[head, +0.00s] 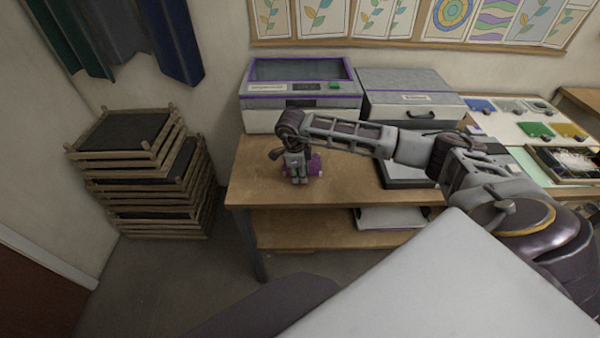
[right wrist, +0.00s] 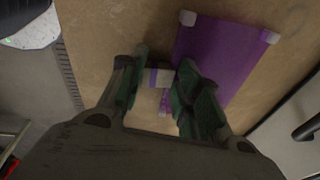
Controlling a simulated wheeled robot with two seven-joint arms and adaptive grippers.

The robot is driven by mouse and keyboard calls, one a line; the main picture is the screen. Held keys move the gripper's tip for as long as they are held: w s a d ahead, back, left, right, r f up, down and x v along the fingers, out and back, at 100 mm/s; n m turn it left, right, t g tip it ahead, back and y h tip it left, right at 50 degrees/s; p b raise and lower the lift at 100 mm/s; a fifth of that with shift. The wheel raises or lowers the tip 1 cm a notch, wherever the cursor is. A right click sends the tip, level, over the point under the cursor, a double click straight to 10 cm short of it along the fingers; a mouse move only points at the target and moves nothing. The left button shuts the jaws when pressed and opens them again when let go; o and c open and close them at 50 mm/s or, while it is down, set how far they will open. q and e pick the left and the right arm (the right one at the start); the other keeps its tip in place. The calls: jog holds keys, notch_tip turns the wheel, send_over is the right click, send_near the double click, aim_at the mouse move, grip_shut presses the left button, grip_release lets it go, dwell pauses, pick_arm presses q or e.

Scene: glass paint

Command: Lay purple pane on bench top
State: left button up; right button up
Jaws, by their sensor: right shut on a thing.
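The purple pane (right wrist: 222,48) shows in the right wrist view as a flat purple sheet with pale corner pieces. A small pale block with a purple stripe (right wrist: 157,77) is at its left edge. My right gripper (right wrist: 160,92) is shut on this block, between its green finger pads. In the head view my right gripper (head: 297,178) points down over the wooden bench top (head: 253,182), and a little of the purple pane (head: 316,165) shows behind it. The pane is at or just above the bench top; I cannot tell whether it touches. My left gripper is out of view.
A purple-trimmed machine (head: 301,101) and a grey lidded box (head: 408,84) stand along the bench's back. A grey tray (head: 400,174) lies right of the pane, under my right arm. Wooden racks (head: 140,170) stand left of the bench. The bench's left front is clear.

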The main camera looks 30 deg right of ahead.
jog(key=o, duration=1.2)
jog(key=shift+c, duration=0.2)
jog(key=shift+f, duration=0.1)
notch_tip(320, 180, up, 12)
jog(key=a, duration=0.2)
jog(key=shift+s, duration=0.3)
notch_tip(320, 180, up, 9)
jog(key=p, duration=0.4)
jog(key=shift+p, duration=0.4)
dwell(0.4)
dwell(0.4)
